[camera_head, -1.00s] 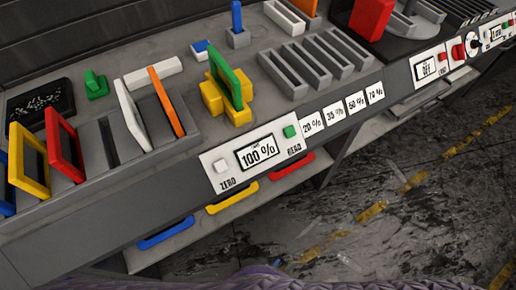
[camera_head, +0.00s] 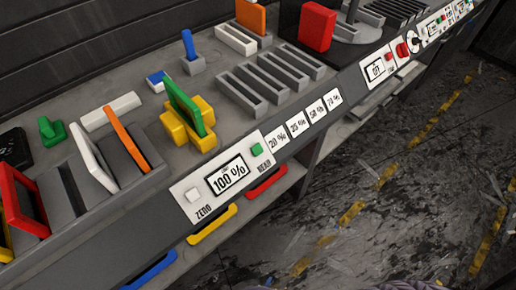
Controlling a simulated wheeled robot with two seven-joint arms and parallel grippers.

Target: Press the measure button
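The meter panel (camera_head: 226,178) is a white plate on the front edge of the workbench. Its display (camera_head: 229,177) reads 100 %. A green button (camera_head: 257,150) labelled READ sits at its upper right, and a white button (camera_head: 194,195) labelled ZERO sits at its lower left. No button carries the word measure. Behind the panel, a green-framed pane (camera_head: 184,107) stands upright in a yellow holder (camera_head: 174,127). Neither of my grippers shows in the view.
Framed panes, white (camera_head: 91,157), orange (camera_head: 127,139) and red (camera_head: 20,203), stand in grey slots at the left. Empty grey slots (camera_head: 262,82) lie behind the percentage labels. Blue, yellow and red handles (camera_head: 267,182) stick out below the bench.

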